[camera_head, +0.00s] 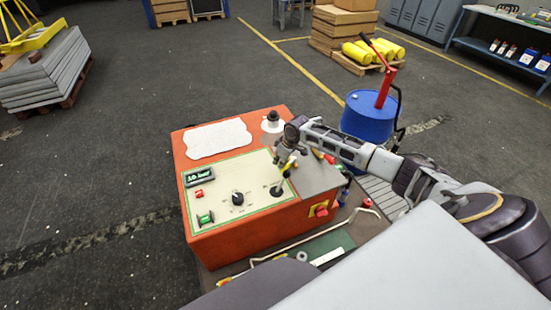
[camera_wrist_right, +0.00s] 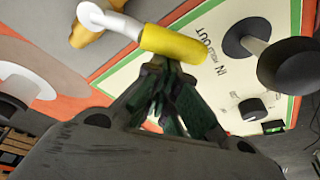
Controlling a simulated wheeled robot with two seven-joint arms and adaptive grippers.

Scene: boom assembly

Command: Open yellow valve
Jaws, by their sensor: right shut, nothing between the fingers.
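The yellow valve handle (camera_wrist_right: 178,43) lies across the top middle of the right wrist view, with a pale metal part (camera_wrist_right: 108,22) at its left end. In the head view a small bit of yellow (camera_head: 287,170) shows below my right gripper (camera_head: 287,158), above the control panel. My right gripper's fingers (camera_wrist_right: 172,78) are shut and empty. Their tips overlap the lower edge of the yellow handle in the picture; I cannot tell if they touch it. Part of the valve is hidden behind the gripper in the head view. My left gripper is not in view.
The orange control box (camera_head: 243,233) carries a black-topped lever (camera_head: 277,190), a black rotary knob (camera_head: 238,198), a display (camera_head: 199,177) and a white sheet (camera_head: 217,139). A blue drum (camera_head: 368,118) with a red-handled pump (camera_head: 385,85) stands behind my right arm.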

